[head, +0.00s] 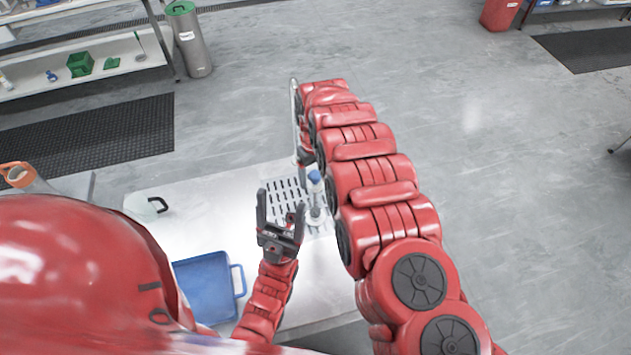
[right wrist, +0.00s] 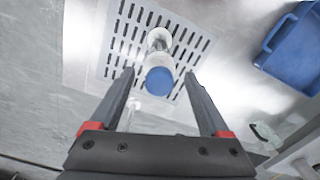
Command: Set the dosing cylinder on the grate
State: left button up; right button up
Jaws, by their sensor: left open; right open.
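The dosing cylinder (head: 315,188), pale and clear with a blue top, stands on the right part of the slotted metal grate (head: 285,188). In the right wrist view the cylinder's blue top (right wrist: 159,81) faces the camera, and its foot appears against the grate (right wrist: 118,62). My right gripper (right wrist: 160,74) is open, with one finger on each side of the blue top in the picture; I see no contact. In the head view my right gripper (head: 304,156) is partly hidden by my own arm. My left gripper (head: 281,208) is open and empty, near the grate's front.
A blue tray (head: 207,286) with a handle lies at the table's front left. A clear vessel with a black handle (head: 158,205) stands at the left. The white table (head: 225,215) is bare between them and the grate. An orange-rimmed container (head: 20,176) is further left.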

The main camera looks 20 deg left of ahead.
notch_tip(320, 180, up, 6)
jog(key=shift+f+b, duration=0.1)
jog(key=shift+b, duration=0.7)
